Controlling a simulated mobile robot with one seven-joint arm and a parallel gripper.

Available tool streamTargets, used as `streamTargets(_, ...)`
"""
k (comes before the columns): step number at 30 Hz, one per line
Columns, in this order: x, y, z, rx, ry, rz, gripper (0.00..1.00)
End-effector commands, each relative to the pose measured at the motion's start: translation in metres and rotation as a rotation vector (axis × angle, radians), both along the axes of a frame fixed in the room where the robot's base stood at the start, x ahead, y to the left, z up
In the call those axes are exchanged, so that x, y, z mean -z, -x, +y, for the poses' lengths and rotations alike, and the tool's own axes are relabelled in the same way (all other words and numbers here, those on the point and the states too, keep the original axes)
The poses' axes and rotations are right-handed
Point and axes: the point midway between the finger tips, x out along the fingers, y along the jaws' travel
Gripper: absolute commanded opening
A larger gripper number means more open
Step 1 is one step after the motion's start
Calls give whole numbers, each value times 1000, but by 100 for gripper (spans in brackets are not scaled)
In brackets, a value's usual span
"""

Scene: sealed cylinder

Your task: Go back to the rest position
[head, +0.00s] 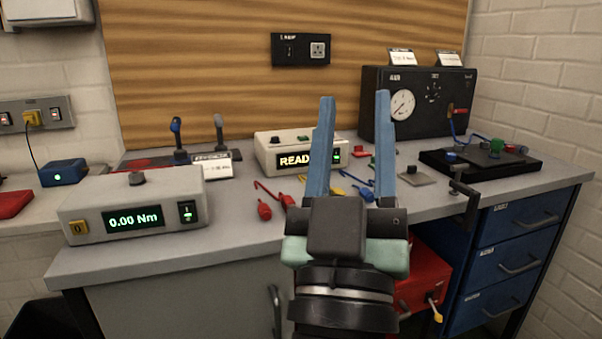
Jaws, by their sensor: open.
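My gripper (354,108) is in the middle of the head view, in front of the bench and over its front edge as seen from here. Its two long blue fingers point up and stand wide apart. Nothing is between the fingertips. The fingers and the dark wrist below hide part of the bench top and its front. No sealed cylinder can be made out in this view.
The grey bench (240,230) carries a torque meter (135,205) reading 0.00 Nm, a box (290,150) showing READY, a black gauge panel (420,105), a black tray (480,162) and several small loose parts. Blue drawers (515,225) and a red box (425,270) are lower right.

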Motion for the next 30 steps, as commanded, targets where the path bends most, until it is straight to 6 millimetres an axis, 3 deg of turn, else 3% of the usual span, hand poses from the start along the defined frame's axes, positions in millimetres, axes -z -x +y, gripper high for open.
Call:
streamTargets(1,-29,15,9,-66,-44,-44,45)
streamTargets(7,-98,72,46,-332,-152,-129,45)
streamTargets(17,-180,65,45,-321,-154,-111,45)
streamTargets(30,-315,65,45,-320,-153,-109,45)
